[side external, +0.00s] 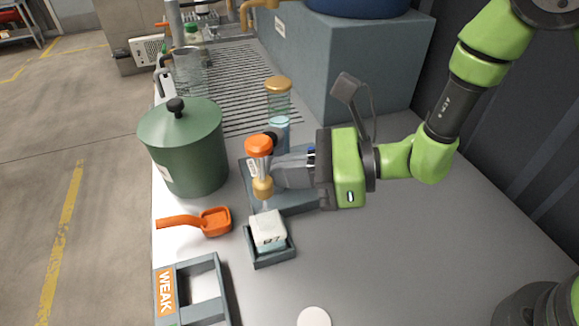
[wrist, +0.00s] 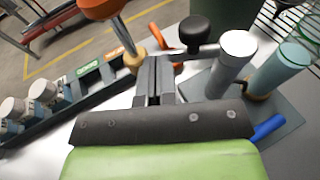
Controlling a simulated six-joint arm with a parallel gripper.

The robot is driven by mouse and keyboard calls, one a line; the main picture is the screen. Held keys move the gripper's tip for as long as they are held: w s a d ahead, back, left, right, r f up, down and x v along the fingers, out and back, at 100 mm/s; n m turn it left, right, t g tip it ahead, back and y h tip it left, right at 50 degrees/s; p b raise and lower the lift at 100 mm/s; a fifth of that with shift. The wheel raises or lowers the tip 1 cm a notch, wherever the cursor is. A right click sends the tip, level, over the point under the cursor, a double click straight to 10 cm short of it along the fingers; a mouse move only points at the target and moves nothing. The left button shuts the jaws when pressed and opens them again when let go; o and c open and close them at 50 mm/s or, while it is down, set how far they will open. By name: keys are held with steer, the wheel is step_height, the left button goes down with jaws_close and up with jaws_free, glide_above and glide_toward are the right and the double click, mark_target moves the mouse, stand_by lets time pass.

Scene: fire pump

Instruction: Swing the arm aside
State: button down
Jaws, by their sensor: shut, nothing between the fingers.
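A thin grey arm (wrist: 203,52) with a black knob (wrist: 195,30) runs from a silver post (wrist: 237,52) toward my fingertips in the wrist view. The knob (side external: 270,136) also shows in the side view, behind an orange-topped piece (side external: 258,145); the grey arm is mostly hidden there. My gripper (wrist: 153,64) is shut and empty, beside the arm's near end; I cannot tell if they touch. In the side view my gripper (side external: 274,172) reaches left, beside the rod below the orange top. A tan collar (side external: 263,187) sits low on that rod.
A white block (side external: 268,228) sits in a small grey tray (side external: 272,258) below. A green lidded pot (side external: 188,150) and orange scoop (side external: 212,220) stand left. A gold-capped cylinder (side external: 279,105) stands behind. A WEAK-labelled tray (side external: 208,268) lies front left.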

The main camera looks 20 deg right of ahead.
steer(key=shift+a, duration=0.15)
steer(key=shift+w+a, duration=0.15)
steer(key=shift+a, duration=0.5)
steer(key=shift+w+a, duration=0.15)
steer(key=shift+a, duration=0.5)
steer(key=w+a+m+t+h, duration=0.3)
steer(key=w+a+m+t, duration=0.1)
steer(key=w+t, duration=0.1)
steer(key=shift+a+m, duration=0.2)
steer(key=shift+m, duration=0.1)
steer(key=shift+s+d, duration=0.1)
steer(key=v, duration=0.9)
steer(key=shift+s+r, duration=0.2)
steer(key=shift+s, duration=0.15)
steer(key=shift+d, duration=0.1)
